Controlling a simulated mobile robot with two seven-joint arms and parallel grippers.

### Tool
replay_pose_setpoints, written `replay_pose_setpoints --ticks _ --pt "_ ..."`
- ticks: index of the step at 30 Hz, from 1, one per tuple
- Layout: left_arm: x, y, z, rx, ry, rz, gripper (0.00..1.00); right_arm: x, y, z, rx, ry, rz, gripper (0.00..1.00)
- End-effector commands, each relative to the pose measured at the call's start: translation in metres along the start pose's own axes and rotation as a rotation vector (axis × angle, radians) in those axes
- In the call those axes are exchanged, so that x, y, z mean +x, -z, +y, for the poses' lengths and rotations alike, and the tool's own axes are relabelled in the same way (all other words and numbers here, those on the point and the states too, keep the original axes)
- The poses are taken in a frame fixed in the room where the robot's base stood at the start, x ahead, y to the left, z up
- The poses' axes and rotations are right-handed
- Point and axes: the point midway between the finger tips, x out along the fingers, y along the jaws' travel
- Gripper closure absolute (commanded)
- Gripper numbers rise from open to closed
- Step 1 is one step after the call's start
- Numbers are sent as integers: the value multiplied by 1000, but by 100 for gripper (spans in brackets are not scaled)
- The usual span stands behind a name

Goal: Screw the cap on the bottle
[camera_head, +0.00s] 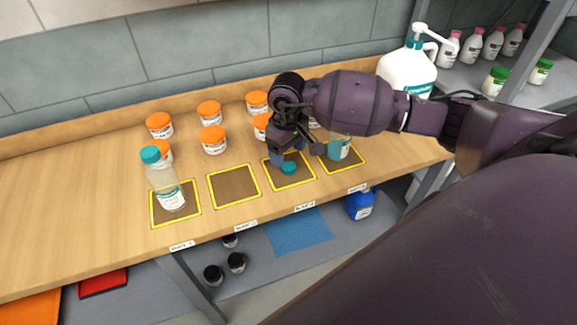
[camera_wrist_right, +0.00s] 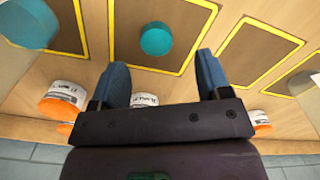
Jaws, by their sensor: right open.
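A loose teal cap (camera_head: 289,168) lies on the third yellow-edged mat (camera_head: 305,175). My right gripper (camera_head: 281,156) is just above and behind it, pointing down. In the right wrist view my right gripper (camera_wrist_right: 161,65) has its two fingers spread, with nothing between them; the teal cap (camera_wrist_right: 157,38) lies just beyond the tips, roughly centred. A bottle with teal contents or label (camera_head: 340,149) stands on the rightmost mat; my arm hides its top. A clear bottle (camera_head: 169,188) with a teal cap (camera_head: 150,154) on it stands on the leftmost mat. My left gripper is not in view.
The second mat (camera_head: 234,187) is empty. Several orange-lidded jars (camera_head: 213,140) stand behind the mats, some hidden by my arm. A white pump bottle (camera_head: 408,72) stands at the back right. A shelf (camera_head: 480,75) with small bottles is at the right. The bench's left end is clear.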

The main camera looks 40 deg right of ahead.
Motion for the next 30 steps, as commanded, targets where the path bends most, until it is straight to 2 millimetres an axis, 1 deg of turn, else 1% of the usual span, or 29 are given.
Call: replay_pose_setpoints --ticks 11,14,18,21,24,30 --pt "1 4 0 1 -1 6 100 4 0 0 0 1 0 29" --pt "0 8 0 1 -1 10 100 14 0 1 1 3 -2 29" --pt "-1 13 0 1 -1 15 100 34 1 4 2 3 -2 29" --pt "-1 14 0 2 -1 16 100 45 2 5 1 2 1 29" --pt "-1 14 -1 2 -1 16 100 51 2 5 0 1 0 29" --pt "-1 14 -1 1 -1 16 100 53 2 5 -1 -1 1 29"
